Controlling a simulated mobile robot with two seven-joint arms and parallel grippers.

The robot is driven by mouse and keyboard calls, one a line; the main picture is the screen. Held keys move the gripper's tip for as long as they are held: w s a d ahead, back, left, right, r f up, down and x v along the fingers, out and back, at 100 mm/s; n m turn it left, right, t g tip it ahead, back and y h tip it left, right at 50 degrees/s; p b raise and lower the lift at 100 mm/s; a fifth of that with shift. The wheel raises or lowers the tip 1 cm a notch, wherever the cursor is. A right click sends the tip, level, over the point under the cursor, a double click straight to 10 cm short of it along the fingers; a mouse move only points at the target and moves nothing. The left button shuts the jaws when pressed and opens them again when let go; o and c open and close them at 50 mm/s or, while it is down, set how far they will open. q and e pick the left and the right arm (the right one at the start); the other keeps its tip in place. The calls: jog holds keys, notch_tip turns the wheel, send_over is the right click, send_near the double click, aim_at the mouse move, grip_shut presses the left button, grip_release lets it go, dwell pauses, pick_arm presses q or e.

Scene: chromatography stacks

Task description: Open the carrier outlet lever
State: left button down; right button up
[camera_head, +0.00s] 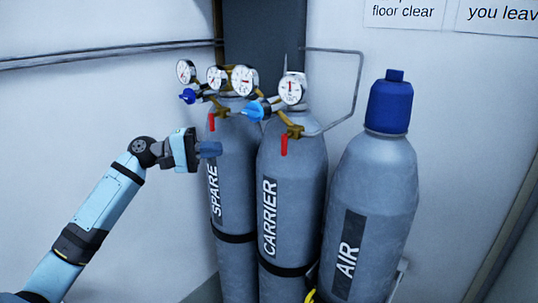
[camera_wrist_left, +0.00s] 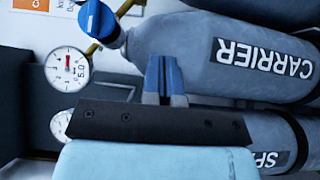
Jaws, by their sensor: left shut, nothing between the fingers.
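The carrier cylinder (camera_head: 291,190) is the grey middle one, with its name on a black label; it also shows in the left wrist view (camera_wrist_left: 205,45). Its red outlet lever (camera_head: 284,146) hangs down from a brass fitting (camera_head: 292,130) below the gauge. I cannot make out that lever in the left wrist view. My left gripper (camera_head: 212,149) is shut and empty, in front of the spare cylinder's upper part and left of the carrier lever, apart from it. Its blue fingers show together in the wrist view (camera_wrist_left: 163,72). My right gripper is in neither view.
The spare cylinder (camera_head: 236,190) stands left with its own red lever (camera_head: 211,122), close to my gripper. The air cylinder (camera_head: 372,200) with a blue cap (camera_head: 390,105) stands right. Several gauges and blue knobs crowd the tops. A bent pipe (camera_head: 358,85) runs behind. Free room lies left.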

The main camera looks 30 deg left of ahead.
pick_arm(q)
jog(key=shift+w+d, duration=0.1)
jog(key=p, duration=0.4)
send_near(284, 145)
jog(key=shift+w+d+f, duration=1.15)
jog(key=shift+w+d, duration=0.9)
jog(key=shift+w, duration=0.75)
